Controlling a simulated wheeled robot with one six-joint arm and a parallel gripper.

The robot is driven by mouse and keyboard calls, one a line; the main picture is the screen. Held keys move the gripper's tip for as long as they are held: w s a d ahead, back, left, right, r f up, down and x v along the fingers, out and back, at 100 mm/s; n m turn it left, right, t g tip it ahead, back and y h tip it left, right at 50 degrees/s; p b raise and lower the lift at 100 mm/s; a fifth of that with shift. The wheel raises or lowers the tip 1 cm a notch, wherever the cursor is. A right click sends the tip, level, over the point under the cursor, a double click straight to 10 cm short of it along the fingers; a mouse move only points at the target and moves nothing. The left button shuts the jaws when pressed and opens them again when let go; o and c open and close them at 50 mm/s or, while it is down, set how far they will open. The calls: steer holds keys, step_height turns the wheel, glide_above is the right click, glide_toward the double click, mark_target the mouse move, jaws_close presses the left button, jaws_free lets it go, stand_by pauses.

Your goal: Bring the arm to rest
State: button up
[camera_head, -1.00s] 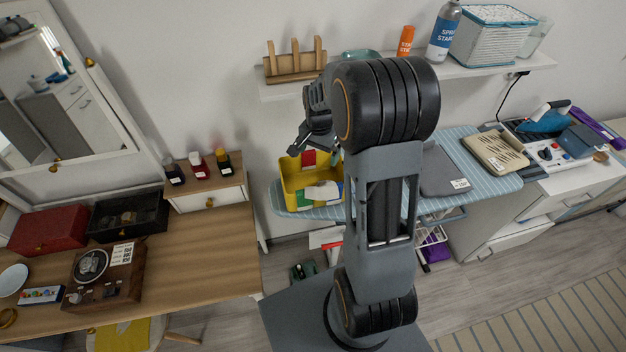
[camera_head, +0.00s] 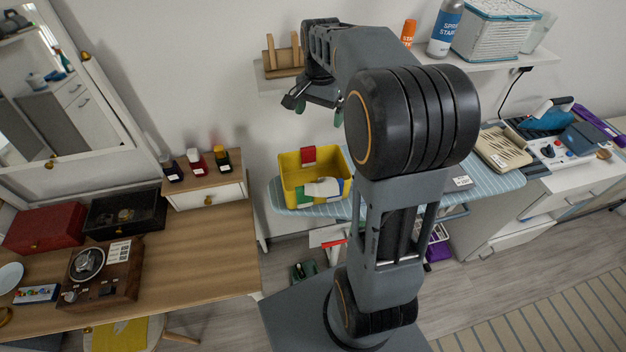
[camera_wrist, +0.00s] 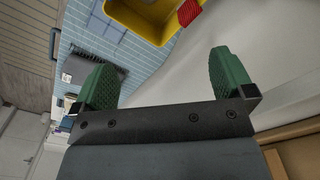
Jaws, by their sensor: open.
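My gripper (camera_head: 318,107) hangs from my raised arm in front of the wall, just below the wall shelf (camera_head: 490,68) and above the yellow bin (camera_head: 290,190). In the wrist view my gripper (camera_wrist: 165,85) shows two green fingers spread wide apart with nothing between them. The yellow bin also shows at the top of the wrist view (camera_wrist: 130,22), beyond the fingers and apart from them. It stands on the blue striped ironing board (camera_head: 495,185) and holds a red item and a white bottle.
A wooden rack (camera_head: 283,62) on the shelf is close behind my gripper and partly hidden by it. An orange bottle (camera_head: 408,33) and a spray starch bottle (camera_head: 445,28) stand farther right. A wooden desk (camera_head: 190,250) with boxes is at the left.

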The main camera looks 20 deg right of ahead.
steer(key=shift+r, duration=0.7)
